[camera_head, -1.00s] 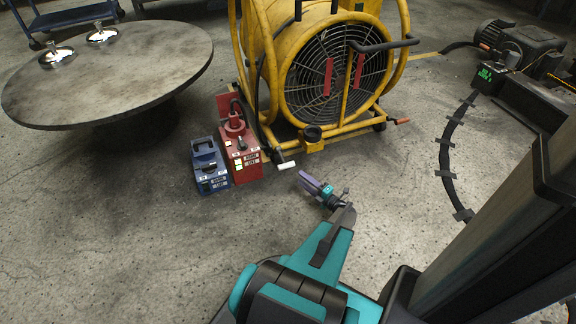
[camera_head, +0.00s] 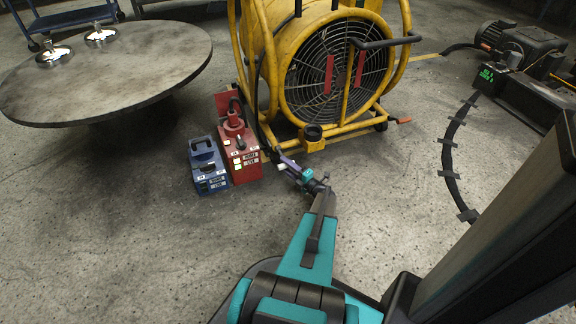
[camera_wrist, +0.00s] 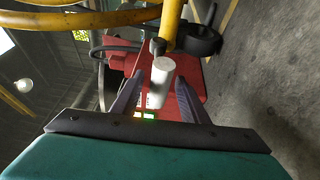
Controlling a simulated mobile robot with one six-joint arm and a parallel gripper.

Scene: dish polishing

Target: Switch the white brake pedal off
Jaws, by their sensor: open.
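The white brake pedal (camera_wrist: 160,84) is a short white cylinder on a dark arm at the base of the yellow fan (camera_head: 330,75). In the wrist view it stands between the two purple fingers of my open gripper (camera_wrist: 158,80). I see no clear contact with either finger. In the head view my gripper (camera_head: 283,161) is at the fan's lower front corner, just right of the red box, and largely covers the pedal there.
A red box (camera_head: 241,160) with lit buttons stands close left of my gripper, and a blue box (camera_head: 207,166) stands beside it. A round table (camera_head: 110,80) with two shiny metal pieces is at the upper left. The floor in front (camera_head: 130,240) is clear.

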